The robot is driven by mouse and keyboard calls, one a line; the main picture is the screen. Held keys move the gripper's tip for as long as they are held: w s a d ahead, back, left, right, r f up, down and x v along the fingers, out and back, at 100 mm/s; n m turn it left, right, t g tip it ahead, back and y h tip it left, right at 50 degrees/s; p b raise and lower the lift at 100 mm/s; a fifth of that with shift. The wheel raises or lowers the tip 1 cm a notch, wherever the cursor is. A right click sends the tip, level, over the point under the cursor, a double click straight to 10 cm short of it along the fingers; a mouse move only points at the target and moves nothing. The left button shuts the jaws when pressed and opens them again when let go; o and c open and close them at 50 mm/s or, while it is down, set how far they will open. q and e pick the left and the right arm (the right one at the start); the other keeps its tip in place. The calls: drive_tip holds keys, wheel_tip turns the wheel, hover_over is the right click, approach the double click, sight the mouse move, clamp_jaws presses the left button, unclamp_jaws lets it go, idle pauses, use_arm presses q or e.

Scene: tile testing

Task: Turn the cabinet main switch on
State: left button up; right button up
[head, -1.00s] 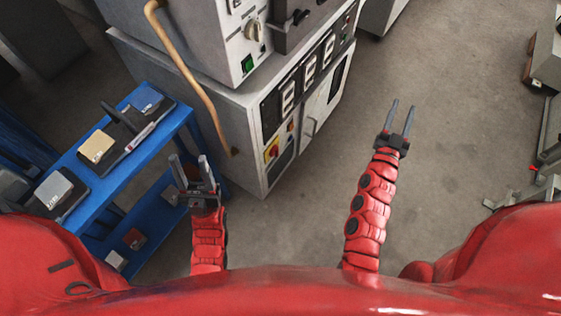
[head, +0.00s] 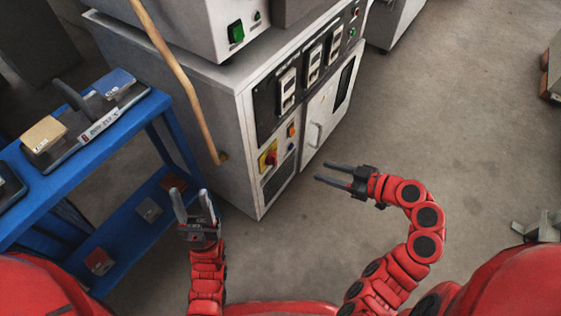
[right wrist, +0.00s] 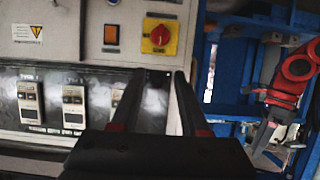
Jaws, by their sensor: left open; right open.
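The cabinet (head: 235,110) stands at the upper middle of the head view. Its main switch (head: 270,158) is a red rotary knob on a yellow plate, low on the front panel. In the right wrist view the red knob (right wrist: 159,36) is at the top, beyond the fingertips. My right gripper (head: 334,173) is open and empty, to the right of the switch and apart from it, with its fingers pointing left. Its dark fingers also show in the right wrist view (right wrist: 158,78). My left gripper (head: 190,205) is open and empty, left of the cabinet's near corner.
A blue shelf cart (head: 75,180) with tile samples stands at the left. A tan bent pipe (head: 180,80) runs down the cabinet's side. An orange button (head: 291,130) and several controllers (head: 288,90) are beside the switch.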

sight(275, 156)
drive_tip(key=b+x, duration=0.2)
drive_tip(key=x, duration=1.4)
drive_tip(key=shift+w+a+b, duration=0.25)
drive_tip(key=shift+a+b, duration=0.05)
drive_tip(key=shift+b, duration=0.1)
clamp_jaws()
